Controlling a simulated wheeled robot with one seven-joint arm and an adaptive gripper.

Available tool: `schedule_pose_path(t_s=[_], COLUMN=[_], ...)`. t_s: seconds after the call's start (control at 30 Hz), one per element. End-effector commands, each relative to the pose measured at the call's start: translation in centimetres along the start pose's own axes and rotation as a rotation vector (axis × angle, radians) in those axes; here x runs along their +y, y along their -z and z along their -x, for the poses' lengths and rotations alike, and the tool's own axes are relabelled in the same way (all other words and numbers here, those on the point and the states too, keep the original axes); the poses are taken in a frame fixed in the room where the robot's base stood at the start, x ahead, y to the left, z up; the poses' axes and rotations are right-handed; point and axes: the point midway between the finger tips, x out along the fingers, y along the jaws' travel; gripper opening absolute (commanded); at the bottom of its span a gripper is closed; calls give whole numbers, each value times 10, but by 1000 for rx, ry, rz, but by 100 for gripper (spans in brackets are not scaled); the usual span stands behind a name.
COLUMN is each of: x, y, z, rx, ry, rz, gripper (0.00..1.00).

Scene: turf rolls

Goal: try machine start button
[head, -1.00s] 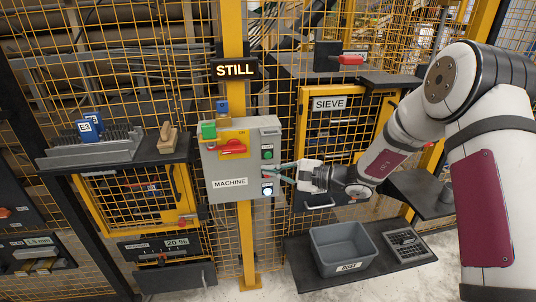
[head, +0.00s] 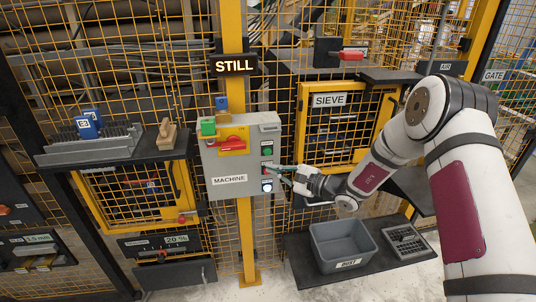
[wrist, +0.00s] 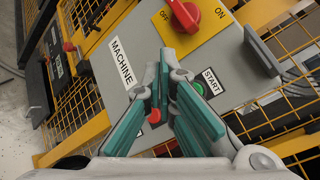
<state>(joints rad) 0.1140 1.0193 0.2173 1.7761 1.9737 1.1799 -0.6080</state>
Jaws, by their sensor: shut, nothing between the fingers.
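The grey machine box (head: 228,188) hangs on a yellow post in the head view. Its green start button (head: 267,151) is at the upper right of its front; the wrist view shows the green button (wrist: 199,88) beside the START label. A red button (wrist: 154,116) shows partly behind the fingers. My gripper (head: 275,169) is shut and empty, with its teal fingertips at the box's right side, just below the green button. In the wrist view my gripper (wrist: 166,72) partly covers the panel. Whether it touches the panel cannot be told.
A red rotary switch (head: 232,146) on a yellow plate marked OFF and ON sits on the box. A STILL sign (head: 235,66) is lit above. The sieve cage (head: 345,130) is behind right.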

Motion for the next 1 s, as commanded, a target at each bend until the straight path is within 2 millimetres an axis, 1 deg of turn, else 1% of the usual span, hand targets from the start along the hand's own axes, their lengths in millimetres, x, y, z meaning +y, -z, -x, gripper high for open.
schedule_pose_path(t_s=[0.03,0.2,0.5,0.7,1.0], x=[-3,-15,-31,-34,-34], y=[8,20,34,35,35], z=[-7,-23,-43,-47,-47], rx=[-1,0,0,1,1], ry=[0,0,0,0,0], rz=[3,3,2,-1,-1], gripper=[0,0,0,0,0])
